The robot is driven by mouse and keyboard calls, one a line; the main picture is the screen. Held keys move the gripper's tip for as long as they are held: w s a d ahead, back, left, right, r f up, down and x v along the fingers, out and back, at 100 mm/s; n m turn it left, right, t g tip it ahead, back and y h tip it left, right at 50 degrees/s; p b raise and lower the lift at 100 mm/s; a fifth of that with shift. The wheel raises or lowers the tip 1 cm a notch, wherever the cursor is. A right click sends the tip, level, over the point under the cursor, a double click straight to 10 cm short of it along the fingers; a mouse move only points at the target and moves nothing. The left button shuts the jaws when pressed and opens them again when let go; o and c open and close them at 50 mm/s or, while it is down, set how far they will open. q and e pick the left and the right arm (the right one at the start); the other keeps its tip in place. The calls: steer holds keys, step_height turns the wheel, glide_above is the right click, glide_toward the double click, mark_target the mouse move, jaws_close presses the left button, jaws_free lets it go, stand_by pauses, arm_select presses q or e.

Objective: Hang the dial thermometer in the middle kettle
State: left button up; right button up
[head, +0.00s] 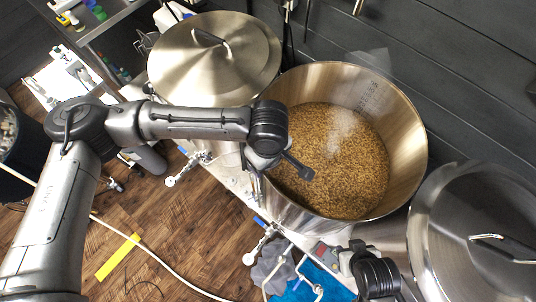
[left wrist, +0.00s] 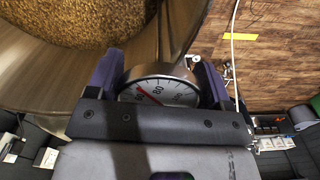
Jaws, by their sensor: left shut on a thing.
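The middle kettle (head: 405,150) is open and holds brown grain mash (head: 335,160). My left gripper (head: 262,165) is at the kettle's left rim in the head view. In the left wrist view its two dark fingers (left wrist: 158,75) are shut on the dial thermometer (left wrist: 155,90), whose white face and red needle point toward the camera. The kettle's wall (left wrist: 60,70) and the mash show beyond it. I cannot tell whether the stem is inside or outside the rim. A dark part of my right arm shows at the bottom right; its jaws are not clear.
A lidded kettle (head: 215,60) stands behind left, and another lidded kettle (head: 470,230) stands at the right. Valves with blue handles (head: 262,240) stick out at the front. A blue cloth (head: 310,285) lies low in front. A wooden floor (head: 160,230) is at left.

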arm_select(q)
steer(key=o, duration=1)
steer(key=shift+o, duration=0.2)
